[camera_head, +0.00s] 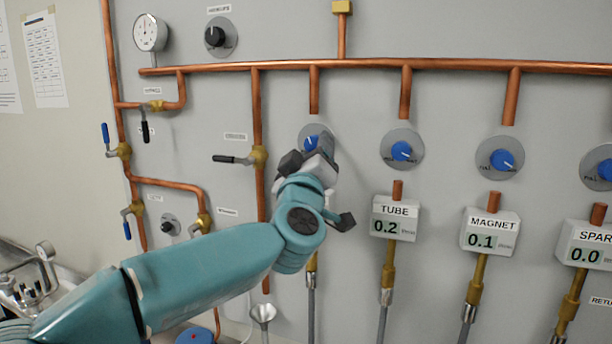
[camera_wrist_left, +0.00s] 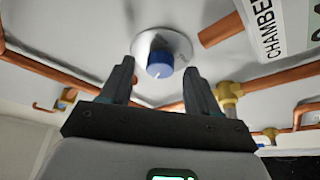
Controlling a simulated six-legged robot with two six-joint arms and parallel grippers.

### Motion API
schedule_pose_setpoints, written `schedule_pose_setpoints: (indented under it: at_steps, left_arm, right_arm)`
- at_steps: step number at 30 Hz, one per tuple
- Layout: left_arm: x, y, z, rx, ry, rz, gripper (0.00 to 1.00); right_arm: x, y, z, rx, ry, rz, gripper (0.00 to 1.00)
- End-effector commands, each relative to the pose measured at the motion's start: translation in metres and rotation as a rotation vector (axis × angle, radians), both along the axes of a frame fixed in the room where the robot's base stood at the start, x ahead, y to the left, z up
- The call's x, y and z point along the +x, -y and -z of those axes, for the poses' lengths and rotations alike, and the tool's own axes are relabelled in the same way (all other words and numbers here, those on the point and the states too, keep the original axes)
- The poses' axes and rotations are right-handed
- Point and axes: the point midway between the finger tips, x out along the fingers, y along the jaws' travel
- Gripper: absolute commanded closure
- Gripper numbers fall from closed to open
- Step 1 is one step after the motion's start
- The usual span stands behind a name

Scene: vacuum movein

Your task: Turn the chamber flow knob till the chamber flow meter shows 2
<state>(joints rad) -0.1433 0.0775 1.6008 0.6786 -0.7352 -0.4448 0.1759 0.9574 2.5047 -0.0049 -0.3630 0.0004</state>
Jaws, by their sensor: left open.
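The chamber flow knob (camera_head: 311,142) is a blue knob on a round grey plate, left of the other blue knobs in the head view. My left gripper (camera_head: 322,150) is in front of it and partly covers it. In the left wrist view the blue knob (camera_wrist_left: 160,62) shows between and beyond the two open fingers of my left gripper (camera_wrist_left: 159,68). I cannot tell if the fingers touch it. The chamber flow meter (camera_wrist_left: 268,28) shows only part of its label in the wrist view; its reading is cut off, and my arm hides it in the head view. My right gripper is out of view.
Meters marked TUBE (camera_head: 394,220) reading 0.2, MAGNET (camera_head: 489,233) reading 0.1 and SPAR (camera_head: 584,246) reading 0.0 stand to the right, under similar blue knobs. Copper pipes (camera_head: 400,65) run across the wall. A valve with a black lever (camera_head: 233,159) is left of my gripper.

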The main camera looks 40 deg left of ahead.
Motion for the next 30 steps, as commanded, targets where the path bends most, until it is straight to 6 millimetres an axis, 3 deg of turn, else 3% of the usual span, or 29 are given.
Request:
schedule_pose_setpoints:
  at_steps: [6,16,22,30]
  left_arm:
    - [-0.043,0.022,0.020,-0.001,0.004,0.005,0.39]
    - [-0.110,0.057,0.042,-0.002,0.003,0.003,0.39]
    - [-0.128,0.066,0.048,-0.001,0.001,0.001,0.39]
    - [-0.131,0.067,0.048,0.000,0.000,0.000,0.39]
  right_arm:
    - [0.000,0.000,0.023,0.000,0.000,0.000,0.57]
    - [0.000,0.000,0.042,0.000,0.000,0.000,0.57]
    - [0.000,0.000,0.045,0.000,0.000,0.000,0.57]
    - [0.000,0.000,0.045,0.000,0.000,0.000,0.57]
